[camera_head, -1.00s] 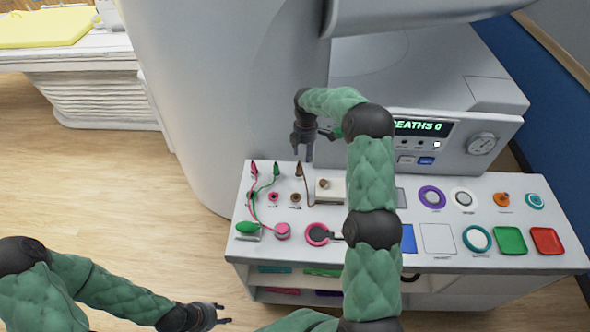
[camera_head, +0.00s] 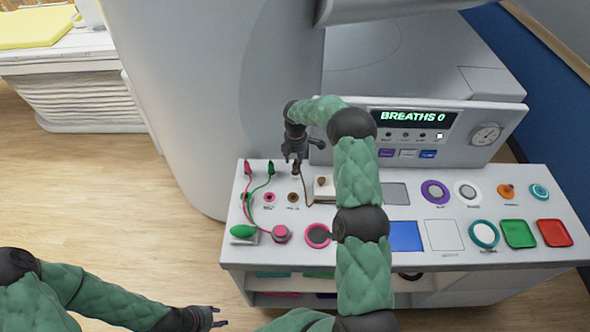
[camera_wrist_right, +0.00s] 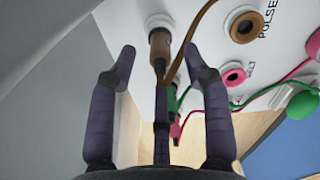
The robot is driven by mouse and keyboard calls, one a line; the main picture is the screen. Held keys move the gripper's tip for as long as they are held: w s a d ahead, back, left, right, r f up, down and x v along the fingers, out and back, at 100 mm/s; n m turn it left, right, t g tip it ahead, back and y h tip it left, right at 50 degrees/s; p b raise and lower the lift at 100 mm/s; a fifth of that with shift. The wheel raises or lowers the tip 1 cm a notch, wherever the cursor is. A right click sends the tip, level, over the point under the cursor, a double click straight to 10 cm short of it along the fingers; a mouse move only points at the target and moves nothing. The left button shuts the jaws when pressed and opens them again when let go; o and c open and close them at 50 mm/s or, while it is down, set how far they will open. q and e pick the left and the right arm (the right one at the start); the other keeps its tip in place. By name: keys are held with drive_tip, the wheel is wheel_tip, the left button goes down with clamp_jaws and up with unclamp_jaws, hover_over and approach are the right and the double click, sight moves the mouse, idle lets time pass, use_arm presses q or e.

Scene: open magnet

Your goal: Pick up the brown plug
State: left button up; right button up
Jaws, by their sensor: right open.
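The brown plug (camera_head: 296,169) stands at the back left of the white console top, with a brown cord running from it. In the right wrist view the brown plug (camera_wrist_right: 160,45) shows between and just beyond the fingertips. My right gripper (camera_head: 293,157) is over the plug in the head view and hides part of it. In the right wrist view my right gripper (camera_wrist_right: 160,65) is open, one finger on each side of the plug's line, with no grip on it. My left gripper (camera_head: 217,316) is low at the left, away from the console; its jaws are too small to judge.
A pink plug (camera_head: 248,168) and a green plug (camera_head: 270,168) stand left of the brown one, with cords. A brown-ringed socket (camera_head: 293,197) and a pink socket (camera_head: 269,197) are in front. The large scanner wall rises behind.

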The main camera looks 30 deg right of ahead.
sight(295, 164)
wheel_tip(295, 164, down, 5)
idle(0.3)
drive_tip(key=shift+a, duration=0.1)
clamp_jaws()
